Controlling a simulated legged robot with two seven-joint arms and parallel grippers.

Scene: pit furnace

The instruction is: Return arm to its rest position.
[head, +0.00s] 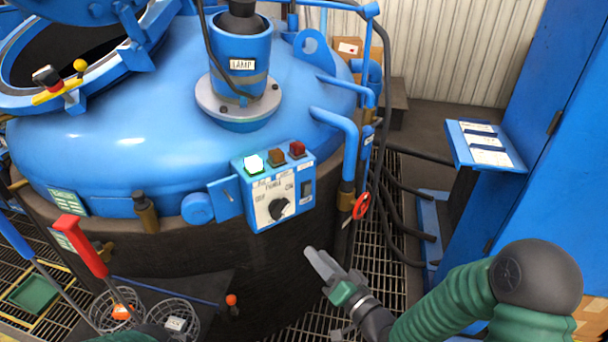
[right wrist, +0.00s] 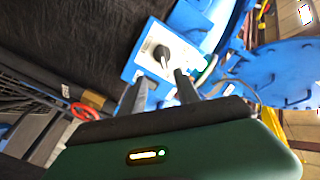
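My right gripper (head: 318,262) is in front of and below the blue control box in the head view, apart from it. In the right wrist view its two fingers (right wrist: 158,85) stand apart with nothing between them. The control box (head: 252,204) has a black knob (head: 278,208) on a white plate and a lit green button (head: 253,163); the knob also shows beyond the fingers in the right wrist view (right wrist: 162,54). My right arm (head: 440,305) comes in from the lower right. My left gripper is not seen; a bit of green at the bottom edge may be my left arm.
The big blue furnace lid (head: 120,150) fills the left and middle. A red valve wheel (head: 361,206) and pipes stand right of the box. A blue cabinet (head: 560,130) is at the right. Wire baskets (head: 172,318) and red- and blue-handled tools are at the lower left.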

